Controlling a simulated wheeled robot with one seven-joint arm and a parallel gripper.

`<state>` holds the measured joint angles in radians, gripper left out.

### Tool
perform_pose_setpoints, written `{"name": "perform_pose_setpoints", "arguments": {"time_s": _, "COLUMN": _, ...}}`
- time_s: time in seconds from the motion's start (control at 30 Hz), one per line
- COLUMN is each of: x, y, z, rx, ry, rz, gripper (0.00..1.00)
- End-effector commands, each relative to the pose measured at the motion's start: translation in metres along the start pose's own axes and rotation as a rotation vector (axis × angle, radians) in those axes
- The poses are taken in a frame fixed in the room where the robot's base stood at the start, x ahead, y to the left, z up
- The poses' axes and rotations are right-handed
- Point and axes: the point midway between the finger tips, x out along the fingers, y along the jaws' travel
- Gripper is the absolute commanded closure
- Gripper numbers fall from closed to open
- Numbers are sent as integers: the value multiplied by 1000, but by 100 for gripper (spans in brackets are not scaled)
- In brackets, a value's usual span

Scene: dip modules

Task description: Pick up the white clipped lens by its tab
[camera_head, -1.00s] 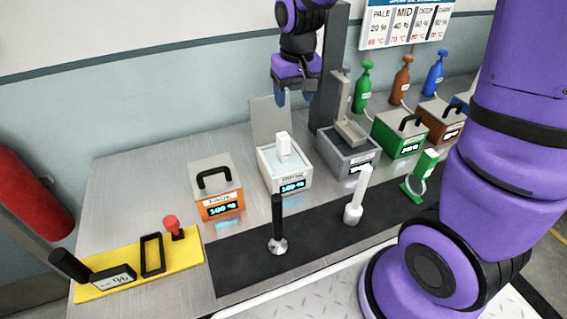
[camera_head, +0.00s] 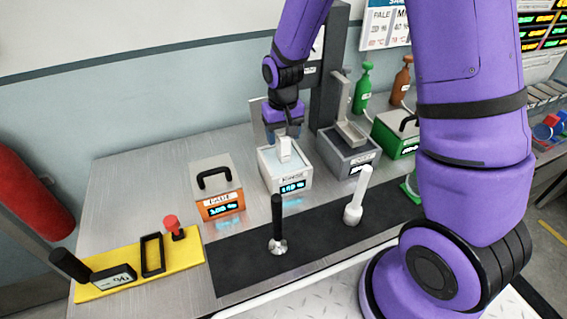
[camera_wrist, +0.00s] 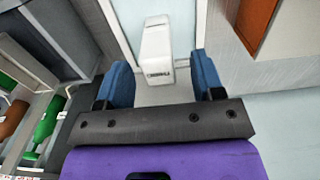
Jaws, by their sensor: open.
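The white clipped lens shows as a white upright block, its tab (camera_head: 284,147), standing up out of the open white-grey module (camera_head: 285,181) with a lit blue display. In the wrist view the white tab (camera_wrist: 157,52) lies ahead of and between my two blue fingers. My gripper (camera_head: 284,135) is open just above and around the top of the tab in the head view. In the wrist view my gripper (camera_wrist: 162,85) shows a gap on both sides of the tab. The lens part below the tab is hidden inside the module.
An orange module (camera_head: 217,191) with a black handle stands left. A grey module (camera_head: 350,150) with a raised bracket stands right, with a green module (camera_head: 396,134) beyond it. A black-handled tool (camera_head: 277,225) and a white-handled tool (camera_head: 357,197) stand on the dark mat in front.

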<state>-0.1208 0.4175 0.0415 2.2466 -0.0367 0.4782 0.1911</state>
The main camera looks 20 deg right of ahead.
Motion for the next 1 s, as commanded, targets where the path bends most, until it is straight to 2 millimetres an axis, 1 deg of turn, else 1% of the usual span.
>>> {"name": "perform_pose_setpoints", "arguments": {"time_s": 0.2, "x": 31, "y": 2, "z": 1, "rx": 1, "ry": -4, "rz": 0, "gripper": 38}}
{"name": "perform_pose_setpoints", "arguments": {"time_s": 0.3, "x": 41, "y": 2, "z": 1, "rx": 0, "ry": -3, "rz": 0, "gripper": 38}}
{"name": "perform_pose_setpoints", "arguments": {"time_s": 0.43, "x": 46, "y": 1, "z": 0, "rx": 0, "ry": 0, "rz": 0, "gripper": 38}}
{"name": "perform_pose_setpoints", "arguments": {"time_s": 0.63, "x": 46, "y": 1, "z": 0, "rx": 0, "ry": 1, "rz": 0, "gripper": 38}}
{"name": "perform_pose_setpoints", "arguments": {"time_s": 0.67, "x": 46, "y": 1, "z": 0, "rx": 0, "ry": 1, "rz": 0, "gripper": 41}}
{"name": "perform_pose_setpoints", "arguments": {"time_s": 0.7, "x": 46, "y": 1, "z": 0, "rx": 0, "ry": 0, "rz": 0, "gripper": 50}}
{"name": "perform_pose_setpoints", "arguments": {"time_s": 0.87, "x": 46, "y": 1, "z": 0, "rx": 0, "ry": 0, "rz": 0, "gripper": 87}}
{"name": "perform_pose_setpoints", "arguments": {"time_s": 0.9, "x": 46, "y": 1, "z": 0, "rx": 0, "ry": 0, "rz": 0, "gripper": 96}}
{"name": "perform_pose_setpoints", "arguments": {"time_s": 0.93, "x": 46, "y": 1, "z": 0, "rx": 0, "ry": 0, "rz": 0, "gripper": 100}}
{"name": "perform_pose_setpoints", "arguments": {"time_s": 1.0, "x": 46, "y": 1, "z": 0, "rx": 0, "ry": 0, "rz": 0, "gripper": 100}}
